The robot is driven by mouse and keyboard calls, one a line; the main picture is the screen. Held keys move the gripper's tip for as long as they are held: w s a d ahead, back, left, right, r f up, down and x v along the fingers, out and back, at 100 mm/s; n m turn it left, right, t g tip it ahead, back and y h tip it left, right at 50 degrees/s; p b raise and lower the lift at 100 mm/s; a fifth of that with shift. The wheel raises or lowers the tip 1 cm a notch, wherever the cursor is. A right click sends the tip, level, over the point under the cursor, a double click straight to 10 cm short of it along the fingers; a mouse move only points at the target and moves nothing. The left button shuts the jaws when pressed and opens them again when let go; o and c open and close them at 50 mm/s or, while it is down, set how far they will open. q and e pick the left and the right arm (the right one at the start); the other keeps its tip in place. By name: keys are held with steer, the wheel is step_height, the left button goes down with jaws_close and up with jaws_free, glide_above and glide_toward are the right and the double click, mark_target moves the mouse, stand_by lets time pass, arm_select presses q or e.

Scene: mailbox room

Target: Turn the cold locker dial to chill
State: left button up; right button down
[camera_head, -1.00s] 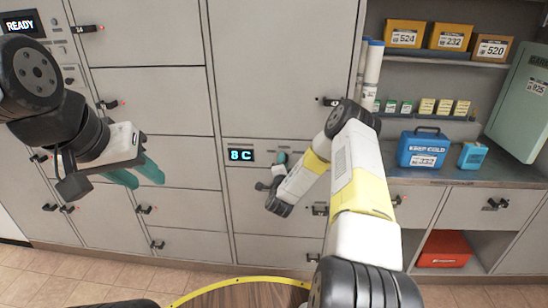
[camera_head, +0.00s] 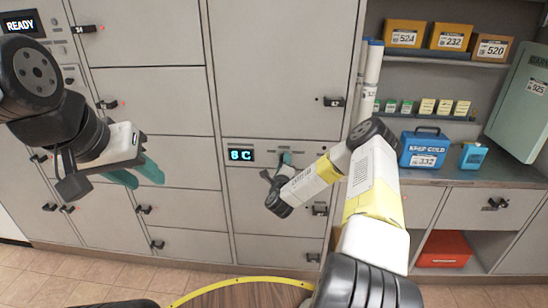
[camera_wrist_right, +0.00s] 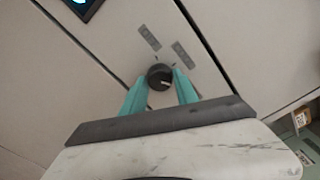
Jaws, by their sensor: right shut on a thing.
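The cold locker dial (camera_wrist_right: 160,77) is a round black knob with a light pointer mark, on the grey locker front. In the right wrist view it sits between the teal fingers of my right gripper (camera_wrist_right: 161,86), which is shut on it. Two small grey label plates are above the dial. In the head view my right gripper (camera_head: 285,159) is at the locker panel, just right of the display (camera_head: 240,155), which reads "8 C"; the dial is hidden there. My left gripper (camera_head: 138,174) hangs at the left with its teal fingers apart, holding nothing visible.
Locker doors fill the wall, with small black handles sticking out. A "READY" screen (camera_head: 20,24) is at the upper left. At the right, a counter holds a blue "KEEP COLD" box (camera_head: 424,148). A round wooden top with a yellow rim (camera_head: 215,284) is in front.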

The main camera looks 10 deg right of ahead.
steer(key=shift+m, duration=0.4)
steer(key=shift+f, duration=0.1)
steer(key=c, duration=0.9)
jaws_free()
steer(key=shift+c, duration=0.2)
steer(key=v, duration=0.8)
